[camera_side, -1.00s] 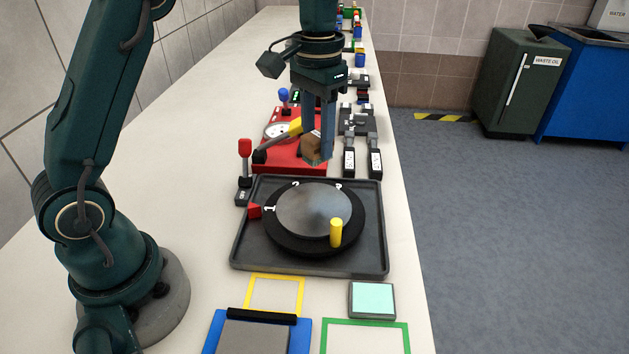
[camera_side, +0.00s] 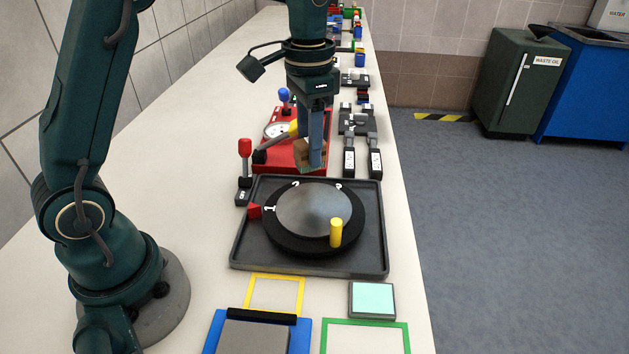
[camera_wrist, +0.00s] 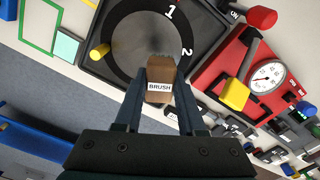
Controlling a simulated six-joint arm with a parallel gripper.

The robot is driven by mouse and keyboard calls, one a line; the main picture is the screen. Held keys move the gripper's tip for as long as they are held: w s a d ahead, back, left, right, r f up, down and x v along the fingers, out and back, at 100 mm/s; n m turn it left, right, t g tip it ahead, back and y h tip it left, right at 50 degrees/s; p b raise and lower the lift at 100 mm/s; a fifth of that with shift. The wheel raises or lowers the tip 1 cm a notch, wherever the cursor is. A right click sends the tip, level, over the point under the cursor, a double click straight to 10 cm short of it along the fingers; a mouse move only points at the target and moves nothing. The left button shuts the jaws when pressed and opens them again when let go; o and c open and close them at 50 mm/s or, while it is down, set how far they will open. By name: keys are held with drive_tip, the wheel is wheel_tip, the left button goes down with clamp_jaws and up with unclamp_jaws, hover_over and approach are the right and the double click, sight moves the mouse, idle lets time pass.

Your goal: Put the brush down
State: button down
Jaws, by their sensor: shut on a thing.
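The brush (camera_wrist: 160,75) is a brown block with a white label reading BRUSH. My gripper (camera_wrist: 160,95) is shut on it, with a finger on each side, in the wrist view. In the side view my gripper (camera_side: 315,155) hangs pointing down with the brush (camera_side: 303,154), just behind the round turntable (camera_side: 312,208). The brush is partly hidden by a finger there. Its lower end is held above the surface, and I cannot tell by how much.
The turntable has a yellow peg (camera_side: 336,232) and sits in a dark tray (camera_side: 375,250). A red unit with a gauge (camera_side: 278,130) and yellow-tipped lever stands behind. A red-knobbed lever (camera_side: 245,150) is at left. Yellow (camera_side: 248,295) and green (camera_side: 407,340) frames lie in front.

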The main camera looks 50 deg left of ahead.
drive_tip(key=s+a+m, duration=0.2)
drive_tip(key=s+m, duration=0.4)
drive_tip(key=s, duration=0.8)
drive_tip(key=d+f, duration=0.2)
drive_tip(key=d, duration=0.1)
drive_tip(key=d+f, duration=0.2)
drive_tip(key=d, duration=0.2)
drive_tip(key=d+f, duration=0.3)
drive_tip(key=d, duration=0.1)
drive_tip(key=shift+s+d, duration=0.25)
drive_tip(key=shift+s, duration=0.1)
drive_tip(key=shift+f, duration=1.95)
drive_tip(key=c, duration=0.8)
unclamp_jaws()
drive_tip(key=shift+f, duration=0.15)
drive_tip(key=shift+c, duration=0.2)
drive_tip(key=shift+o, duration=0.3)
